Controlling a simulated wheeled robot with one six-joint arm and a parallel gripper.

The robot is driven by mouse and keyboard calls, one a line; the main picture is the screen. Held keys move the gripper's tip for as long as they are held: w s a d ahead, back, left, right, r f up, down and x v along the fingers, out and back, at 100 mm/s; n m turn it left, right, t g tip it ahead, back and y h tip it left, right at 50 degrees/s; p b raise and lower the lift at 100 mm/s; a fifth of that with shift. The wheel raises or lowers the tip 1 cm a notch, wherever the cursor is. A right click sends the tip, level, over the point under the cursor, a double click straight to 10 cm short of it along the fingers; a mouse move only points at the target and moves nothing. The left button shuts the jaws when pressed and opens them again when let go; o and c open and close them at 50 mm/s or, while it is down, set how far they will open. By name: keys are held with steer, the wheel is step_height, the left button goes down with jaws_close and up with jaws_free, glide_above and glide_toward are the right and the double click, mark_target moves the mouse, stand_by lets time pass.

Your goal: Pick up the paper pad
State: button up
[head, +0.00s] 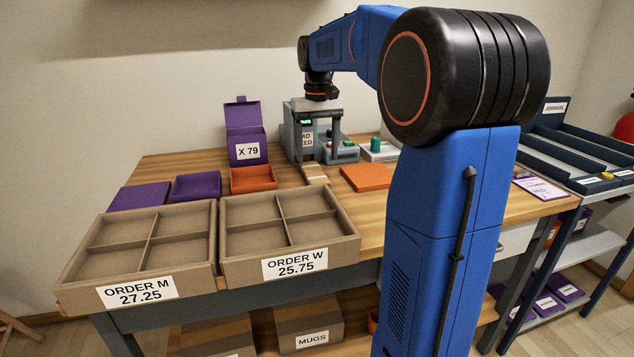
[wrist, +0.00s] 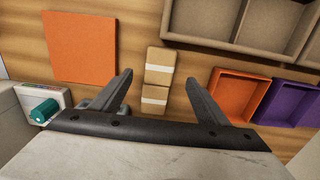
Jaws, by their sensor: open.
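Two tan paper pads with white bands lie end to end on the wooden bench; the nearer-to-trays pad (wrist: 158,58) and the other pad (wrist: 154,100) show in the wrist view. In the head view the tan pads (head: 315,174) lie in front of the grey machine. My gripper (wrist: 158,80) points down above the pads, its fingers apart on either side of them and nothing held. In the head view my gripper (head: 317,158) hangs in front of the machine. The height left between fingertips and pads is hard to tell.
An orange mat (head: 368,178) lies right of the pads. An orange tray (head: 253,180) and a purple tray (head: 196,187) stand left. Divided boxes ORDER M (head: 140,245) and ORDER W (head: 290,230) fill the front. The grey machine (head: 340,149) stands behind, partly hidden.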

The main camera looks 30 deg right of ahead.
mark_target(317, 177)
steer(key=shift+f, duration=3.4)
steer(key=c, duration=1.1)
